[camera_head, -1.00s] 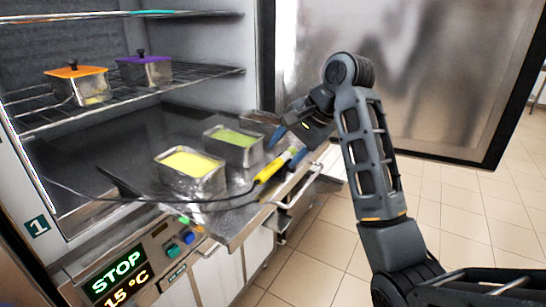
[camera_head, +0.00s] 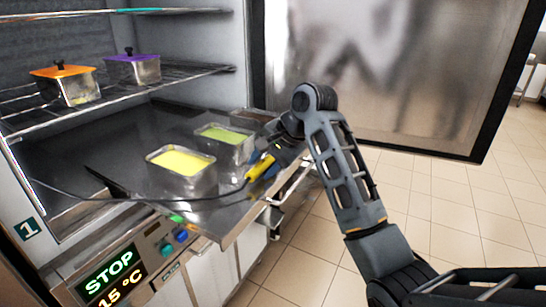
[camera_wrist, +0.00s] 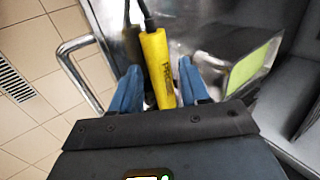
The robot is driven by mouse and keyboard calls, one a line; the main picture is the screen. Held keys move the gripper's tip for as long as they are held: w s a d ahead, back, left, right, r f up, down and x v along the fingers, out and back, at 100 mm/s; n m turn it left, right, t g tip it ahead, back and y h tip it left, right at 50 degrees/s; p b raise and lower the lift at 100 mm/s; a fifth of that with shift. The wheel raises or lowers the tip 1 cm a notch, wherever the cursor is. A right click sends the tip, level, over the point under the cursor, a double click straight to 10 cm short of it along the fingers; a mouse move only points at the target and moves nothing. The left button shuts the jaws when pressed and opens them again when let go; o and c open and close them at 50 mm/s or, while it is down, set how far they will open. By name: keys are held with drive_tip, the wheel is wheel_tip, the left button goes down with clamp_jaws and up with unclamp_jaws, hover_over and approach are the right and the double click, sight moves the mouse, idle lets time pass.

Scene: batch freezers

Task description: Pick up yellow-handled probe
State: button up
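The yellow-handled probe (camera_head: 260,168) lies on the steel shelf near its right edge, with a black cable running left from it in the head view. In the wrist view the yellow handle (camera_wrist: 158,62) points away between the two blue fingers. My gripper (camera_wrist: 160,88) is open, with one finger on each side of the handle. A gap shows on both sides of the handle. In the head view my gripper (camera_head: 267,150) is over the probe's right end and hides it. Whether the fingers touch the shelf cannot be told.
A tin with yellow contents (camera_head: 182,186) and a tin with green contents (camera_head: 243,151) stand left of the probe. A metal handle bar (camera_head: 292,185) juts out at the shelf's right edge. Orange-lidded (camera_head: 66,94) and purple-lidded (camera_head: 147,68) tins sit on the rack above.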

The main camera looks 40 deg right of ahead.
clamp_jaws()
drive_tip(key=shift+r, duration=0.1)
idle(0.4)
